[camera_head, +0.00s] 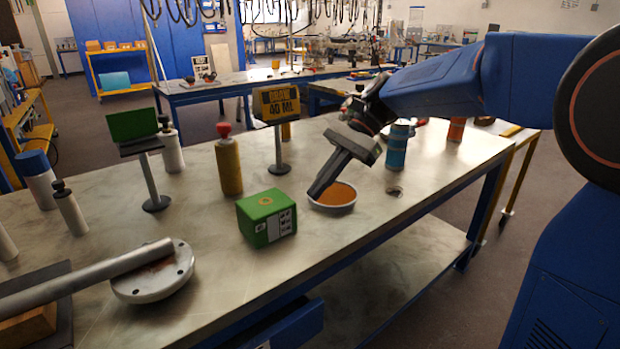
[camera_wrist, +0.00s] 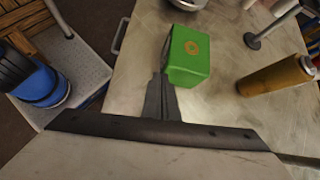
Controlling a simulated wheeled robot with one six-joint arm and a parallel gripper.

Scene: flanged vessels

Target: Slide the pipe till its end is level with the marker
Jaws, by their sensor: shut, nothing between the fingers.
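A grey pipe (camera_head: 85,278) lies at the lower left of the head view. Its right end rests over a round metal flange (camera_head: 152,286) with bolt holes, and its left end runs out of the frame. I cannot tell which thing is the marker. The gripper also shows in the wrist view (camera_wrist: 161,85), beside a green box (camera_wrist: 188,55). The flange's edge shows at the top there.
The green box (camera_head: 267,217) stands between flange and bowl. A yellow bottle with a red top (camera_head: 229,165), a sign stand (camera_head: 277,140) and a green-panel stand (camera_head: 150,175) stand behind it. Blue (camera_head: 397,145) and orange cans are at the right.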

